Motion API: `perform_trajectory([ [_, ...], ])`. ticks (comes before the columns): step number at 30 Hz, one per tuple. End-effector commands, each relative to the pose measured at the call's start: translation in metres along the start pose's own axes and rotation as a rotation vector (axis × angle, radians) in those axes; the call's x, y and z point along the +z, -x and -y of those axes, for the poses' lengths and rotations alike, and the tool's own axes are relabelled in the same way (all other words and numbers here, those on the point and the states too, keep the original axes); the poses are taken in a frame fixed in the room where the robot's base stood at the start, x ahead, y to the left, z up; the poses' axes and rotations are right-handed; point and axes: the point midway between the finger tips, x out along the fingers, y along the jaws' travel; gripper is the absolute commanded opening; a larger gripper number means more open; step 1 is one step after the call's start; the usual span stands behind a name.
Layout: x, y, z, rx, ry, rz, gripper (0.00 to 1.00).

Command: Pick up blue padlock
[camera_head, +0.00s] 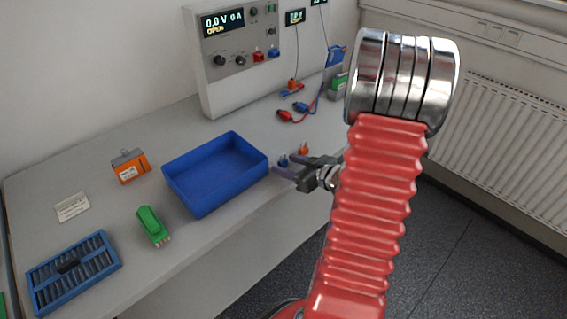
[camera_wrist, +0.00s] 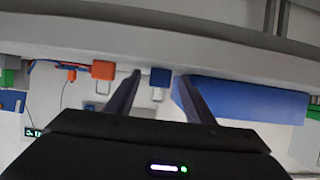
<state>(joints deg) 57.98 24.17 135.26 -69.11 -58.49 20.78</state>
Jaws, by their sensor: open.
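The blue padlock (camera_wrist: 160,77) shows in the wrist view near the bench edge, its pale shackle below the blue body in the picture. In the head view a small part of the blue padlock (camera_head: 283,161) shows by the fingertips. My gripper (camera_head: 284,165) is open and empty at the bench's front edge. In the wrist view the fingers of my gripper (camera_wrist: 159,78) appear on either side of the padlock, with a gap on each side. I cannot tell whether the fingertips reach its depth. My arm hides part of that area in the head view.
An orange padlock (camera_wrist: 103,70) stands close beside the blue one, outside one finger. A blue tray (camera_head: 188,210) lies on the other side, near the other finger. The cycler (camera_head: 232,75) and red and blue leads (camera_head: 300,108) are behind. An orange battery (camera_head: 130,166) is farther left.

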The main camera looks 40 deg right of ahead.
Motion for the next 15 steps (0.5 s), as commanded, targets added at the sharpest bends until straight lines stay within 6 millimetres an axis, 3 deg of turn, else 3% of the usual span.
perform_trajectory([
  [8, 0.0000, 0.0002, 0.0002, 0.000, 0.000, 0.000, 0.48],
  [15, 0.0000, 0.0002, 0.0003, -0.001, 0.000, 0.000, 0.31],
])
